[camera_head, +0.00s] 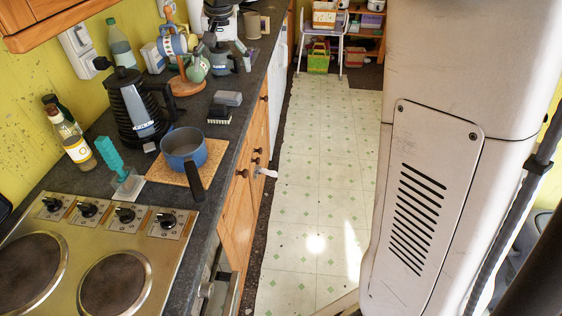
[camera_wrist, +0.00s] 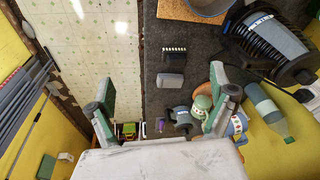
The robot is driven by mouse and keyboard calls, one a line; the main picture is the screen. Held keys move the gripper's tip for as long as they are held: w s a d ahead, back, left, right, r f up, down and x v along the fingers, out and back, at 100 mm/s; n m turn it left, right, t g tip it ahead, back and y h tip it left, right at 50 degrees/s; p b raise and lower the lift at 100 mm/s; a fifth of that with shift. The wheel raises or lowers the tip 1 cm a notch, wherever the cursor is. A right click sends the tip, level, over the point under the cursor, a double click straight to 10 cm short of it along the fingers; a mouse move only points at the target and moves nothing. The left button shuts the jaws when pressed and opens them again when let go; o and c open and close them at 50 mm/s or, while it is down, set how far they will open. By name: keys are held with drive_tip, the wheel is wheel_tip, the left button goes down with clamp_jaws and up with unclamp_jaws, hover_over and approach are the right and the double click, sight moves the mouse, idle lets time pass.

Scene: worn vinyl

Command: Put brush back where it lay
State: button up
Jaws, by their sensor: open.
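A small block with a row of pale bristles and a dark body, which looks like a brush (camera_head: 219,114), lies on the dark counter (camera_head: 222,140) beside a grey block (camera_head: 228,98). In the wrist view the same brush (camera_wrist: 174,49) and grey block (camera_wrist: 171,80) lie side by side, a little apart. A teal-handled tool with a pale, clear-looking base (camera_head: 109,156) stands by the hob; I cannot tell whether it is also a brush. My gripper (camera_wrist: 160,106) is open, with nothing between its fingers, above the counter edge. I cannot make it out in the head view.
A blue pan (camera_head: 183,146) sits on a cork mat (camera_head: 158,170). A black kettle (camera_head: 128,108), a mug tree (camera_head: 180,60) and bottles (camera_head: 70,138) line the wall side. The hob (camera_head: 80,260) is in front. Bare counter lies right of the kettle.

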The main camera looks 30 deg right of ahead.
drive_tip(key=s+r+n+t, duration=0.1)
drive_tip(key=s+n+t, duration=0.1)
drive_tip(key=s, duration=1.6)
drive_tip(key=s+f+n+t, duration=0.1)
drive_tip(key=s+f, duration=0.2)
drive_tip(key=s, duration=0.4)
drive_tip(key=s+f+n+t, duration=0.1)
drive_tip(key=s+f, duration=0.3)
drive_tip(key=s, duration=0.4)
drive_tip(key=shift+f, duration=0.25)
wheel_tip(320, 180, down, 3)
drive_tip(key=b, duration=0.3)
drive_tip(key=shift+f, duration=0.15)
